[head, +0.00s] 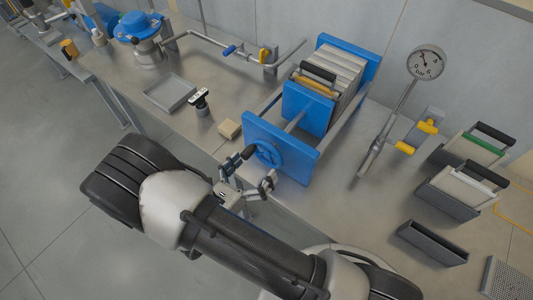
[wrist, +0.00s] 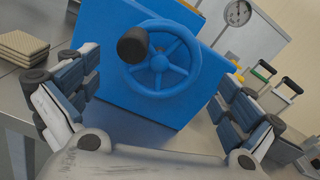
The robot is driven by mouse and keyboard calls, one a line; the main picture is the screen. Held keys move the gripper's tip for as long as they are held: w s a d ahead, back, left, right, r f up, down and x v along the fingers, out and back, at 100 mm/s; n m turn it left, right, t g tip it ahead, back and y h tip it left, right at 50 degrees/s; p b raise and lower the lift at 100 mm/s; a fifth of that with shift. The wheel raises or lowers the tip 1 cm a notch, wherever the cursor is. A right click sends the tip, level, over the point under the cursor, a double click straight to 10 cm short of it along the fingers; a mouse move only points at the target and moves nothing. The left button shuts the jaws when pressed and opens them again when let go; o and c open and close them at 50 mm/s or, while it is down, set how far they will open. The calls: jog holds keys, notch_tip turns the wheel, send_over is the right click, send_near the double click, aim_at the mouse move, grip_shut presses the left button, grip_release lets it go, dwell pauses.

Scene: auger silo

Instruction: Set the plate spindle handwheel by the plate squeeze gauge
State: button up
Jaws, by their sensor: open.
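The blue spindle handwheel (head: 265,153) with a black knob sits on the front blue end plate of the plate press (head: 318,105). In the wrist view the handwheel (wrist: 161,62) is straight ahead, its black knob (wrist: 132,45) at upper left. My gripper (head: 258,165) is open just in front of the wheel; its fingers (wrist: 160,90) stand apart to either side of the wheel, and I cannot tell whether they touch it.
A tan pad stack (head: 229,129), a black-topped device (head: 200,101) and a grey tray (head: 170,92) lie left of the press. Yellow-handled valves (head: 416,137) and plate holders (head: 447,192) stand to the right. The bench's front edge runs beneath my arm.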

aim_at(265, 155)
jog(key=x, duration=0.5)
jog(key=shift+w+d+b, duration=0.2)
jog(key=shift+b, duration=0.1)
jog(key=shift+c, duration=0.4)
jog(key=c, duration=0.7)
